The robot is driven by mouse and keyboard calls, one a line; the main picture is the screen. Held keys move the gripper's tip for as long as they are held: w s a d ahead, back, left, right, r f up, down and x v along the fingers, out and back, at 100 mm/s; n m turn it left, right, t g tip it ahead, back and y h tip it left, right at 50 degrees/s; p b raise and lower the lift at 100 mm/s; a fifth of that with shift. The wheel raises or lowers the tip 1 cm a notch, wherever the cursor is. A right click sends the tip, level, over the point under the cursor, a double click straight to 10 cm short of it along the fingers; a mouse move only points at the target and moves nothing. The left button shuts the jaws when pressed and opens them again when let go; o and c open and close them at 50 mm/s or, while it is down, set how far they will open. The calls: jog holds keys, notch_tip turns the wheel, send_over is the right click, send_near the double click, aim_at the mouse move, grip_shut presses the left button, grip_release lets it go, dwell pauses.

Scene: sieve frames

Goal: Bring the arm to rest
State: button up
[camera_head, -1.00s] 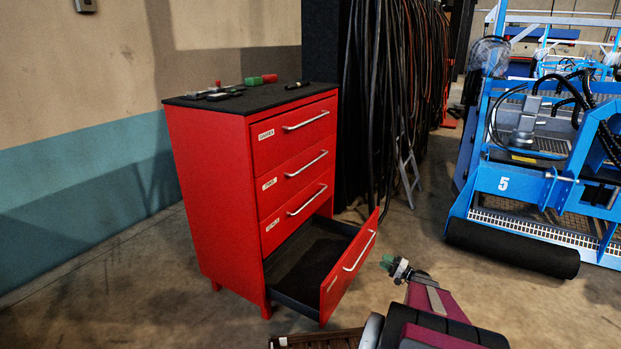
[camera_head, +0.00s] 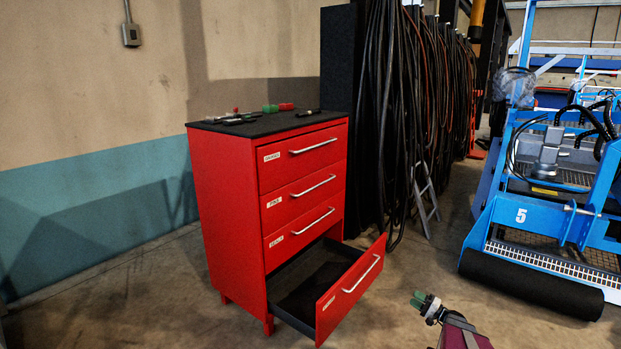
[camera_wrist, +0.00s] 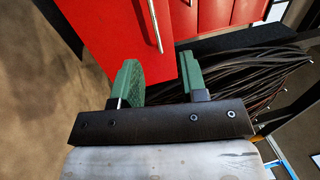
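My gripper (camera_head: 418,300) is low in the head view, to the right of the open bottom drawer (camera_head: 350,288) and apart from it. In the wrist view, its two green fingers (camera_wrist: 160,78) stand apart with nothing held between them. A red panel with a silver handle (camera_wrist: 155,25) shows beyond the fingers. Only the end of my arm is in the head view; the rest is cut off by the bottom edge.
The red cabinet (camera_head: 228,210) has three shut drawers above the pulled-out bottom one. Small tools (camera_head: 236,119) lie on its dark top. Hanging cables (camera_head: 395,120) are behind it. A blue machine (camera_head: 565,215) stands right. Floor is open between.

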jog(key=s+a+r+n+g+h, duration=0.1)
jog(key=s+a+r+g, duration=0.25)
jog(key=a, duration=0.35)
jog(key=s+a+r+n+g+h, duration=0.2)
jog(key=s+a+r+g, duration=0.15)
jog(key=a, duration=0.35)
jog(key=s+a+r+n+g+h, duration=0.15)
jog(key=a+g, duration=0.25)
jog(key=a, duration=0.4)
jog(key=s+a+r+n+g+h, duration=0.1)
jog(key=s+a+r+n+h, duration=0.2)
jog(key=s+a+r+h, duration=0.3)
jog(key=s+r+h, duration=0.5)
jog(key=s+r, duration=0.2)
jog(key=s, duration=0.1)
jog(key=shift+s+h, duration=0.35)
jog(key=shift+s, duration=0.05)
